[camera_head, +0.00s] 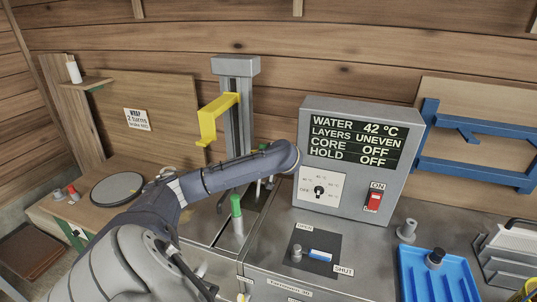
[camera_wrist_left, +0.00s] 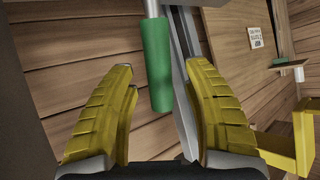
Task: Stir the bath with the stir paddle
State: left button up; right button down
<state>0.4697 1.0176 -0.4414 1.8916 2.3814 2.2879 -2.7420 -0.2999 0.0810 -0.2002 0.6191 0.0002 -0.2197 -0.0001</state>
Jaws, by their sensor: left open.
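The stir paddle shows as a green handle (camera_head: 236,206) on a pale metal shaft, standing upright at the metal top left of the control box. In the left wrist view the green handle (camera_wrist_left: 157,65) lines up between the two yellow fingers of my left gripper (camera_wrist_left: 163,78). The fingers are open, with a gap on each side of the handle; I cannot tell how deep between them it sits. The bath itself is mostly covered by my arm. My right gripper is not in view.
A grey control box (camera_head: 350,160) reads water 42 °C, layers uneven, core off, hold off. A yellow bracket (camera_head: 207,122) sits on a grey column (camera_head: 238,120) behind my arm. A blue tray (camera_head: 415,285) and blue rack (camera_head: 460,157) are right. A round dark plate (camera_head: 118,189) lies left.

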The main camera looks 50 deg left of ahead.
pick_arm(q)
jog(key=v, duration=0.9)
jog(key=shift+s+d+r, duration=0.1)
jog(key=shift+s+d, duration=0.05)
dwell(2.5)
